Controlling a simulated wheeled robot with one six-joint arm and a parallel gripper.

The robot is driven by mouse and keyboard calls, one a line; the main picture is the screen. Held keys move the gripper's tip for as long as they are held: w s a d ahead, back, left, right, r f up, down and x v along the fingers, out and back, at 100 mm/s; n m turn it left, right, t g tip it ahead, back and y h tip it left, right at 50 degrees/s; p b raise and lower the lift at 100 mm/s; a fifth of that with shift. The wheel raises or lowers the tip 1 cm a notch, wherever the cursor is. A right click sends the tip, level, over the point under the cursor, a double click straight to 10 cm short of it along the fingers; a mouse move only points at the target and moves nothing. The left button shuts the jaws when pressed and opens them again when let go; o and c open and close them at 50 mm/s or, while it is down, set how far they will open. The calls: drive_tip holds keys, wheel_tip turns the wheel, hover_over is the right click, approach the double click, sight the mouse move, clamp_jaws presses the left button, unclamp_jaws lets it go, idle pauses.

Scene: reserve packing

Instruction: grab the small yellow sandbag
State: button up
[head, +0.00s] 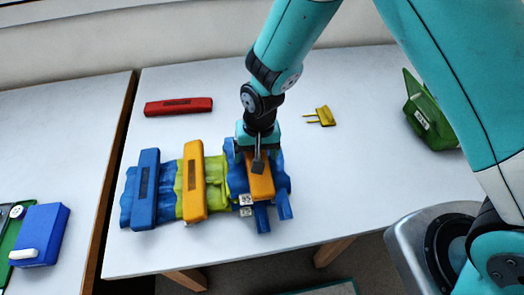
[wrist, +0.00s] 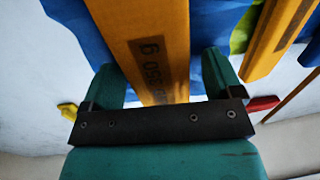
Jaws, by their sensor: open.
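My gripper (head: 257,150) points down over the right-hand orange-yellow block (head: 261,183), its fingers apart. The block lies on a crumpled blue bag (head: 283,180). A longer orange-yellow block (head: 193,180) lies to the left on a crumpled yellow-green bag (head: 216,172); part of it also shows in the wrist view (wrist: 278,35). I cannot tell for certain which yellow piece is the small sandbag.
A blue block (head: 145,188) lies left of the row. A red bar (head: 178,106) and a small yellow pronged piece (head: 324,115) lie behind. A green container (head: 430,118) stands at the right. The white table (head: 370,185) is clear right of the row.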

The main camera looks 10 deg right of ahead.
drive_tip(key=c, duration=1.1)
drive_tip(key=shift+c, duration=0.6)
